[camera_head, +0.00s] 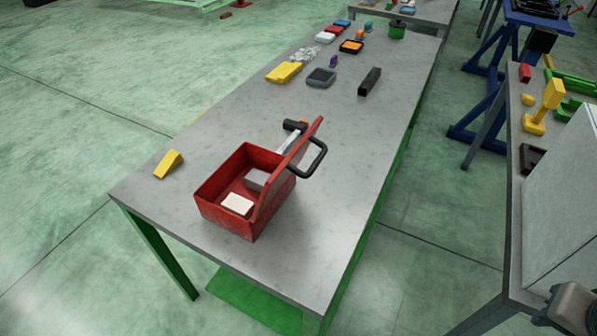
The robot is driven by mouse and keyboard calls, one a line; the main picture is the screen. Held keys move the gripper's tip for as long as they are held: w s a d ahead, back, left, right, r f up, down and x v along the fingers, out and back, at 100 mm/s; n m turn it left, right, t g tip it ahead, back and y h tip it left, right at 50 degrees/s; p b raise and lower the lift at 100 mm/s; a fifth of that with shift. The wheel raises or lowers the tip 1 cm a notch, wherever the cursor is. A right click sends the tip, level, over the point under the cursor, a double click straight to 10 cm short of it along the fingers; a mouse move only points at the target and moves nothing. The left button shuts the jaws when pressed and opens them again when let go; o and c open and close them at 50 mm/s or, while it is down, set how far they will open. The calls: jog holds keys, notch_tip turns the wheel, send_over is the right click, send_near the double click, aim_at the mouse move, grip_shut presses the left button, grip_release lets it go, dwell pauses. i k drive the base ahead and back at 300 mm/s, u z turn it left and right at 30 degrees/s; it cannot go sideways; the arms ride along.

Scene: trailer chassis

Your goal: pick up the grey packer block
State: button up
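A grey block (257,179), which looks like the grey packer block, lies inside an open red box (223,208) near the front of the long grey table. It sits towards the back of the box, partly hidden by the box's raised red right side. A white block (237,205) lies in front of it in the same box. No gripper fingers can be made out. A grey rounded part at the bottom right corner looks like my own arm, and its end is not visible.
A hammer-like tool (296,125) and a black handle (318,158) adjoin the box. A yellow wedge (168,164) lies to its left. A black bar (370,82), a yellow block (284,73) and several small items lie farther back. The table's front right is clear. Another table (514,222) stands right.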

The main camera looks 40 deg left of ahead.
aim_at(256, 179)
jog(key=z, duration=0.05)
jog(key=k, duration=1.1)
jog(key=u, duration=1.15)
jog(key=i, duration=0.5)
jog(key=u, duration=0.05)
